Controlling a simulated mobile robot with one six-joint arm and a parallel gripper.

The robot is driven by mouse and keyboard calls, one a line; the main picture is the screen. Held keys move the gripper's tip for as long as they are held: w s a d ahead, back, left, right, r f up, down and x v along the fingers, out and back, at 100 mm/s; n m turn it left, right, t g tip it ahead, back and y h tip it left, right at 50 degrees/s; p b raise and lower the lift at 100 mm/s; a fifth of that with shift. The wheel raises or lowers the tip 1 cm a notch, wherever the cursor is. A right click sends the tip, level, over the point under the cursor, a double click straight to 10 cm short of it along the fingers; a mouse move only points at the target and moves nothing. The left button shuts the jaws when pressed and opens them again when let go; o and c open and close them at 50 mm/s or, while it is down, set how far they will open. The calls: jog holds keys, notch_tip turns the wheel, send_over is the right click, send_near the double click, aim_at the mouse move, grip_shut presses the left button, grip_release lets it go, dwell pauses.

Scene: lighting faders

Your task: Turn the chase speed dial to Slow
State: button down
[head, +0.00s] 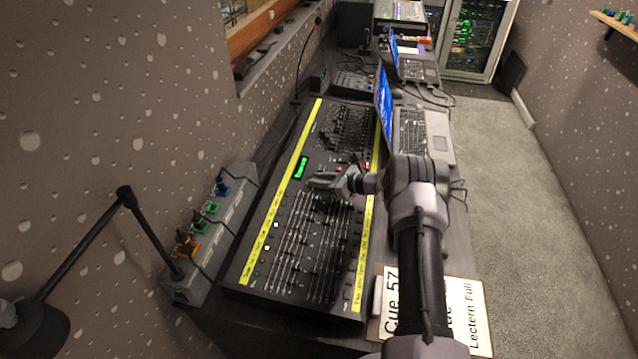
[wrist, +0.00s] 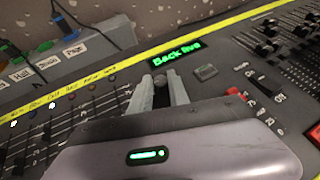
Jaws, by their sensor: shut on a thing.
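The lighting desk (head: 272,272) is a long black console with yellow label strips and many faders. My gripper (head: 318,180) is over its middle, just right of the small green display. In the wrist view, my gripper (wrist: 160,84) has its two grey fingers on either side of a small dark round knob (wrist: 160,78), which I take to be the chase speed dial. The fingers are shut on it. The knob's pointer and any speed markings around it are too small or hidden to read. In the head view my gripper hides the knob.
The green display (wrist: 177,53) reads "Back live". A grey button (wrist: 206,72) and a red-capped control (wrist: 234,92) sit close to the right of the fingers. Fader banks lie on both sides. A laptop (head: 422,135) stands right of the desk, and a cue sheet (head: 470,300) lies in front.

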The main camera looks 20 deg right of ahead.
jog(key=shift+d+f+n+b, duration=0.1)
jog(key=shift+f+n+b, duration=0.2)
jog(key=shift+b, duration=0.25)
jog(key=shift+r+g+y, duration=0.3)
jog(key=shift+r+y, duration=0.05)
jog(key=shift+y, duration=0.05)
jog(key=c, duration=1.3)
grip_release()
jog(key=shift+o, duration=0.2)
jog(key=p+v, duration=0.4)
jog(key=v, duration=1.3)
jog(key=shift+s+p, duration=0.2)
jog(key=shift+p, duration=0.15)
jog(key=shift+r, duration=0.15)
